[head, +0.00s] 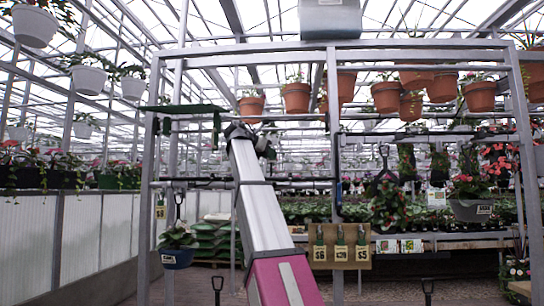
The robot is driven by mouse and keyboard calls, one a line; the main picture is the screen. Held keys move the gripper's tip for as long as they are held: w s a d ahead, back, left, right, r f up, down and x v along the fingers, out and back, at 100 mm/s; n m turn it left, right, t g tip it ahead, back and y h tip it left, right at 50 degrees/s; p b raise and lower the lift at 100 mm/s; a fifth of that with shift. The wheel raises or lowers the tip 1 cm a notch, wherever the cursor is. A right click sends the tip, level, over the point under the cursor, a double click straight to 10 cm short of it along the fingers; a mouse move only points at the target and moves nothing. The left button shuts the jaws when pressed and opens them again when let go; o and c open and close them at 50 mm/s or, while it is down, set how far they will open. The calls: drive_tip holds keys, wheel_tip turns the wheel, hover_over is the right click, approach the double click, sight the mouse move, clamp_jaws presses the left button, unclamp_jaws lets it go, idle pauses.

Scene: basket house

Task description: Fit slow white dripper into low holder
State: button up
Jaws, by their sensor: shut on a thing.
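My arm reaches up from the bottom middle to a dark end, my gripper (262,144), which is small and seen from behind. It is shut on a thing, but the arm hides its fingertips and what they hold. I cannot make out a white dripper. A tan board (342,264) with several price tags hangs on the frame, right of my arm and lower than my gripper. Small dark green upright pieces (340,236) show at its top. I cannot tell whether any of this is the low holder.
A grey metal frame (332,170) spans the view, with terracotta pots (296,97) hanging from its top. Plant benches (420,240) stand behind. A translucent wall (85,235) runs along the left.

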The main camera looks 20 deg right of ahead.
drive_tip(key=w+d+f, duration=0.1)
drive_tip(key=w+d, duration=0.2)
drive_tip(key=w, duration=0.4)
drive_tip(key=shift+w+f, duration=0.2)
drive_tip(key=shift+w, duration=0.15)
idle(0.4)
drive_tip(key=shift+d+f, duration=0.1)
drive_tip(key=shift+f, duration=0.05)
idle(0.8)
drive_tip(key=shift+f, duration=1.3)
drive_tip(key=shift+f, duration=0.1)
drive_tip(key=shift+f, duration=1.35)
drive_tip(key=o, duration=0.8)
